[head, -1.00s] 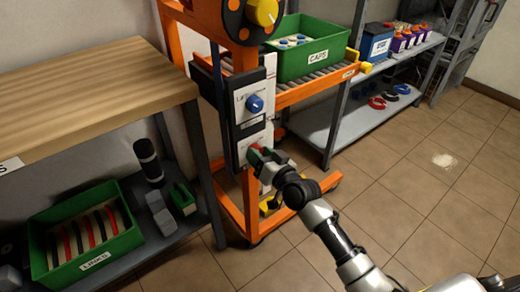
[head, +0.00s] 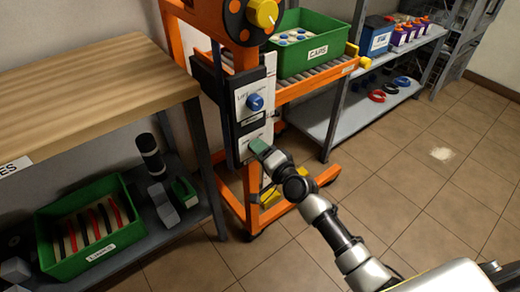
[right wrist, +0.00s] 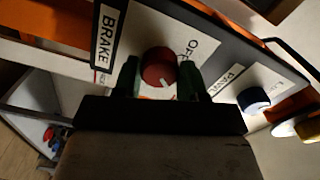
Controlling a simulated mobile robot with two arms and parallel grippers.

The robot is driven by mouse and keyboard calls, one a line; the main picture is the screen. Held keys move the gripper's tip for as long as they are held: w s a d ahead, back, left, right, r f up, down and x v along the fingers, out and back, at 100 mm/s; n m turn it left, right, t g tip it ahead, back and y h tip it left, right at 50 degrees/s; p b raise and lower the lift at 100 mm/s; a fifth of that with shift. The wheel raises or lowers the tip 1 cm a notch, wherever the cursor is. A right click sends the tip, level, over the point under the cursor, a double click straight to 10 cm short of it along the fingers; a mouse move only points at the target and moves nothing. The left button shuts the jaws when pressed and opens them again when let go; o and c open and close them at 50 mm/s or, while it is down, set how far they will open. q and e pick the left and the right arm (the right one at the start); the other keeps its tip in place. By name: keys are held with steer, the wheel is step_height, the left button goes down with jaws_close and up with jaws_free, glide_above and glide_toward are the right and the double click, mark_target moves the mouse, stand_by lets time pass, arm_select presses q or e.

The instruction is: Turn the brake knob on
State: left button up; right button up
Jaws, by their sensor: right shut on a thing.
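The brake knob (right wrist: 158,68) is red and round, with a white mark at its lower right in the right wrist view. It sits on a white plate beside a "BRAKE" label (right wrist: 107,35); "OF" of a partly hidden word shows at its upper right. My right gripper (right wrist: 160,80) has its green fingers on both sides of the knob and is shut on it. In the head view the right gripper (head: 257,147) is at the lower plate of the panel (head: 241,115) and hides the knob. My left gripper is not in view.
A blue knob (head: 255,102) sits just above on the same panel. The orange frame (head: 252,195) carries a yellow dial (head: 264,13) and a green "CAPS" bin (head: 305,50). A wooden bench (head: 90,85) stands at left, shelving (head: 350,115) at right. Floor at right is clear.

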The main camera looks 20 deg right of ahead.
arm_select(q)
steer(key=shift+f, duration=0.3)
arm_select(e)
steer(key=shift+m, duration=0.6)
steer(key=o, duration=0.9)
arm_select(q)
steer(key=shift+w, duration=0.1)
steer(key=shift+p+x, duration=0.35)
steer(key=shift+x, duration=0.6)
arm_select(e)
steer(key=v, duration=1)
steer(key=shift+s+d, duration=0.15)
steer(key=shift+s, duration=0.25)
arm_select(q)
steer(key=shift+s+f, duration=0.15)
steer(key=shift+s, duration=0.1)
